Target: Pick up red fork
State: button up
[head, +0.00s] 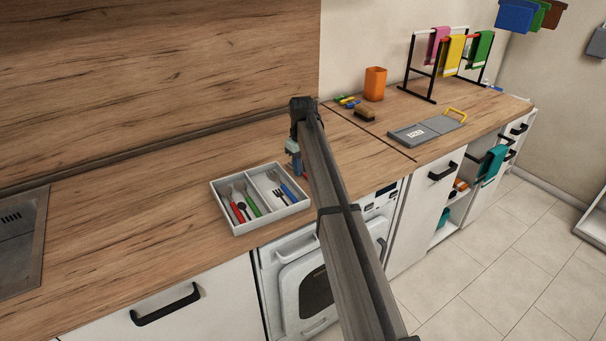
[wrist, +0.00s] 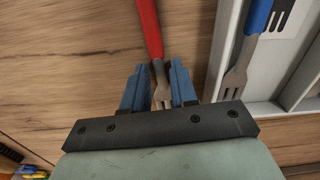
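The red fork (wrist: 148,28) has a red handle and a grey metal head. In the wrist view it lies on the wooden counter beside the tray, handle pointing away from my gripper. My gripper (wrist: 158,92) has its two blue fingers apart, one on each side of the fork's metal head, with a gap between them. I cannot tell how high the fingers are above the counter. In the head view my gripper (head: 296,165) is just right of the tray, partly hidden by my arm; a bit of red (head: 305,175) shows beside it.
A white cutlery tray (head: 222,196) holds several utensils, including a blue-handled fork (wrist: 257,18) close to my gripper. A grey sink lies at the left. An orange cup (head: 375,84), a brush, a grey board (head: 412,134) and a towel rack stand farther right.

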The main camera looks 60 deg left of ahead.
grip_shut()
